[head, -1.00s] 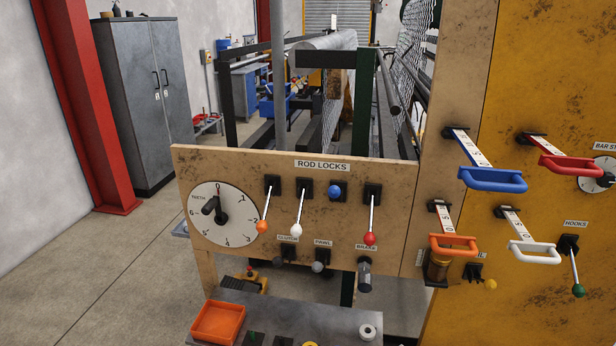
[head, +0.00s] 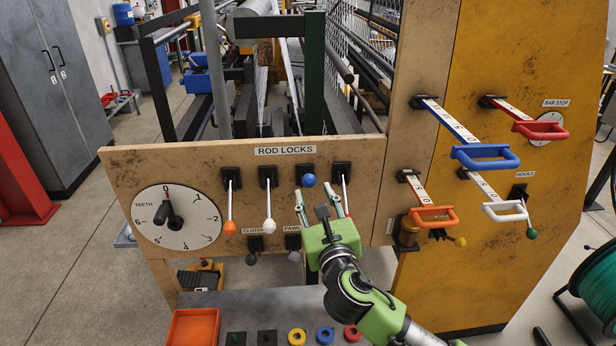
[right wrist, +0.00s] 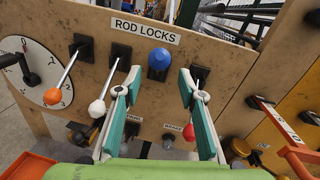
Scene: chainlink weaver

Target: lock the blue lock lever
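The blue lock lever (head: 309,181) is on the ROD LOCKS panel, third in its row. Its blue ball points out toward me, while the other lock levers hang down. In the right wrist view the blue ball (right wrist: 159,59) covers most of its mount. My right gripper (head: 316,198) is open and empty, just below and in front of the blue ball. In the right wrist view its fingers (right wrist: 160,76) are spread, with the ball beyond and between the tips, apart from both. My left gripper is not in view.
The orange (head: 230,227), white (head: 268,226) and red (right wrist: 190,131) knobs of the neighbouring levers hang close by. The red one is partly behind my right gripper. A tooth dial (head: 177,217) is at left. Coloured handles, including a blue one (head: 486,157), stick out at right.

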